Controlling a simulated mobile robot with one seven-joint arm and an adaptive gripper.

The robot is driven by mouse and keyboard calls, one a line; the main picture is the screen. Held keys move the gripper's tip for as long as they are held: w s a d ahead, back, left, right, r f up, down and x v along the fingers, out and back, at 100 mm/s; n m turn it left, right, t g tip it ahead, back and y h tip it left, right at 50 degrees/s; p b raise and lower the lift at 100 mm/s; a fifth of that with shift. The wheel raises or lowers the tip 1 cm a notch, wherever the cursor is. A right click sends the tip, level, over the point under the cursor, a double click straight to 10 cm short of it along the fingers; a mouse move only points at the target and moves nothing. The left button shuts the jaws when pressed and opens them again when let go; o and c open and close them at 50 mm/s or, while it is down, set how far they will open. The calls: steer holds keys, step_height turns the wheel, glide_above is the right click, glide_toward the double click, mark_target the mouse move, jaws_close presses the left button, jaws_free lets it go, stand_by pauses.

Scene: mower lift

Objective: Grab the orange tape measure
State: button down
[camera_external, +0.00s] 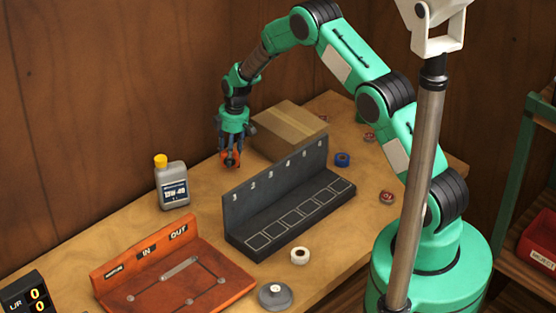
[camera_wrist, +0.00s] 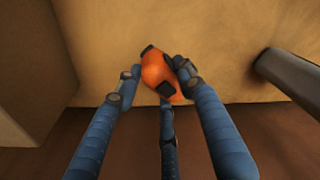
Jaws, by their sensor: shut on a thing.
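The orange tape measure (camera_wrist: 158,74) is between the fingers of my gripper (camera_wrist: 152,80) in the wrist view. It has dark patches at its top edge and lower side. The fingers are blue with dark tips and are shut on it. In the external view, my gripper (camera_external: 230,157) points down over the back part of the workbench, and the tape measure (camera_external: 230,159) shows as a small orange patch between the fingers. I cannot tell whether it touches the bench top.
A cardboard box (camera_external: 289,131) stands just right of my gripper. A dark numbered rack (camera_external: 290,203) is in front, and a grey oil bottle (camera_external: 172,186) stands to the left. A wooden wall (camera_external: 110,100) runs behind the workbench (camera_external: 90,245).

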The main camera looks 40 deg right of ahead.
steer(key=s, duration=0.4)
steer(key=s+r+b, duration=0.1)
steer(key=s, duration=0.9)
steer(key=shift+s+a+r, duration=0.2)
steer(key=shift+s+a, duration=0.05)
steer(key=shift+a, duration=0.15)
